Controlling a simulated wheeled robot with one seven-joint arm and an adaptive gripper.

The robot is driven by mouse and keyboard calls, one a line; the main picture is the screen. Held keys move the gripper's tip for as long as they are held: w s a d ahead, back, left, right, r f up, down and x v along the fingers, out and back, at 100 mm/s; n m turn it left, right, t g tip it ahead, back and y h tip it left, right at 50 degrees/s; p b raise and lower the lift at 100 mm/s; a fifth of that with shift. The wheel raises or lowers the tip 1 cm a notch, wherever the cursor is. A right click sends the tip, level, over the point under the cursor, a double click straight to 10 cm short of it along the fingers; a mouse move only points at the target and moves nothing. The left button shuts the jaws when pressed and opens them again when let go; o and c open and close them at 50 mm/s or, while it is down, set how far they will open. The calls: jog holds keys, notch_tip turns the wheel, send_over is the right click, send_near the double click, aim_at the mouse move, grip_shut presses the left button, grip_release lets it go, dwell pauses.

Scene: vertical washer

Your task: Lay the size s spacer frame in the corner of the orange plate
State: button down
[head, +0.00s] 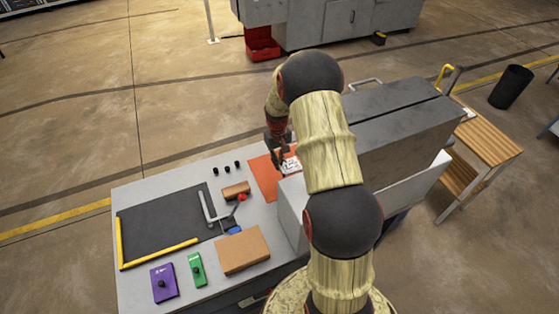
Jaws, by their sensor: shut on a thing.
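The orange plate (262,179) lies flat at the back right of the grey table. My gripper (283,160) points down over the plate's right part and is shut. A small white piece with dark marks (291,165) is at my fingertips, and I take it to be the size s spacer frame. Its size mark is too small to read. I cannot tell whether it touches the plate or hangs just above it. My arm and the grey machine hide the plate's right side.
The grey machine (400,130) stands close on the right. Several black knobs (226,168), a brown block (236,189), a cardboard box (243,250), a purple block (164,282) and a green block (197,270) stand on the table. A dark mat (160,228) has yellow edge strips.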

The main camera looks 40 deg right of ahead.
jog(key=shift+f+b, duration=2.45)
jog(key=shift+f, duration=2.25)
jog(key=shift+s+f, duration=0.1)
jog(key=shift+s, duration=0.05)
jog(key=shift+s+d, duration=0.25)
jog(key=shift+s, duration=0.35)
jog(key=c, duration=1.9)
grip_release()
jog(key=shift+r+p, duration=2.15)
jog(key=shift+r, duration=1.85)
